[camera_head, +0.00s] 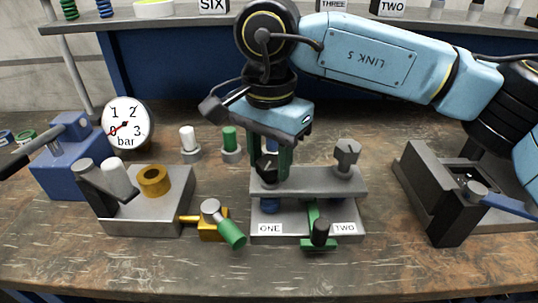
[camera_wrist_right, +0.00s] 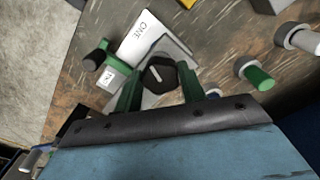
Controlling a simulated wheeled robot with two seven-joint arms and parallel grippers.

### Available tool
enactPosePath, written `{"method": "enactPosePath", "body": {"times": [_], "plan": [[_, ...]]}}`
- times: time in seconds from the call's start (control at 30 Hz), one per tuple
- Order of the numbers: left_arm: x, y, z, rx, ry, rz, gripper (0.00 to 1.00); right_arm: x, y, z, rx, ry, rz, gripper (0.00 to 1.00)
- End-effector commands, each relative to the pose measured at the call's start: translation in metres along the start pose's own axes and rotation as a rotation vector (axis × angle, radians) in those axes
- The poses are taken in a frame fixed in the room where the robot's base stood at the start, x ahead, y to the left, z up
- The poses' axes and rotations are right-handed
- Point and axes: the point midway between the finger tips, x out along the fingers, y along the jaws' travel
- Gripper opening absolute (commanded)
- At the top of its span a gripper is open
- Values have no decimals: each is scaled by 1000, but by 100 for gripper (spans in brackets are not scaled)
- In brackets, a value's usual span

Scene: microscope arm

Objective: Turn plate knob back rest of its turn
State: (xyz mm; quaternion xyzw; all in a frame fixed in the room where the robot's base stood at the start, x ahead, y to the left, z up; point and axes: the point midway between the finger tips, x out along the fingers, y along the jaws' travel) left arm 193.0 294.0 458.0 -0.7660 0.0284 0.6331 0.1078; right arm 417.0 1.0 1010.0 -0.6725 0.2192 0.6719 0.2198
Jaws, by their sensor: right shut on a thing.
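The plate fixture (camera_head: 310,183) stands in the middle of the bench, with a grey top plate and labels ONE (camera_head: 270,228) and TWO (camera_head: 345,228) on its base. A dark knob (camera_head: 267,171) is on the left of the top plate, above ONE. A grey knob (camera_head: 347,153) stands on the right, above TWO. My right gripper (camera_head: 271,163) points down with its green fingers on either side of the dark knob, shut on it. In the right wrist view the dark knob (camera_wrist_right: 158,75) shows between the green fingers (camera_wrist_right: 160,88). My left gripper is out of view.
A green-handled clamp (camera_head: 320,232) is at the fixture's front. A yellow valve with a green handle (camera_head: 212,222) lies to its left, near a grey block (camera_head: 160,205) and gauge (camera_head: 127,124). A dark vise (camera_head: 440,190) stands at right. Green and white pegs (camera_head: 230,142) stand behind.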

Motion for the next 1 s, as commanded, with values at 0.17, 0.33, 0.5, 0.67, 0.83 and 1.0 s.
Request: {"method": "enactPosePath", "body": {"times": [0.17, 0.33, 0.5, 0.67, 0.83, 1.0], "plan": [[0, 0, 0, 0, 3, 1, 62, 5, 2, 2, -149, -5, 11, 17], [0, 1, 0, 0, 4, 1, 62, 5, 2, 1, -258, -5, 11, 17], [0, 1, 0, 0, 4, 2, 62, 5, 2, 1, -333, -6, 11, 17], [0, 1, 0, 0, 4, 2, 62, 5, 2, 1, -372, -6, 10, 17], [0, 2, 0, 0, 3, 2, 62, 5, 2, 1, -389, -6, 10, 17], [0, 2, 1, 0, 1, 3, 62, 5, 2, 1, -390, -6, 10, 17]]}}
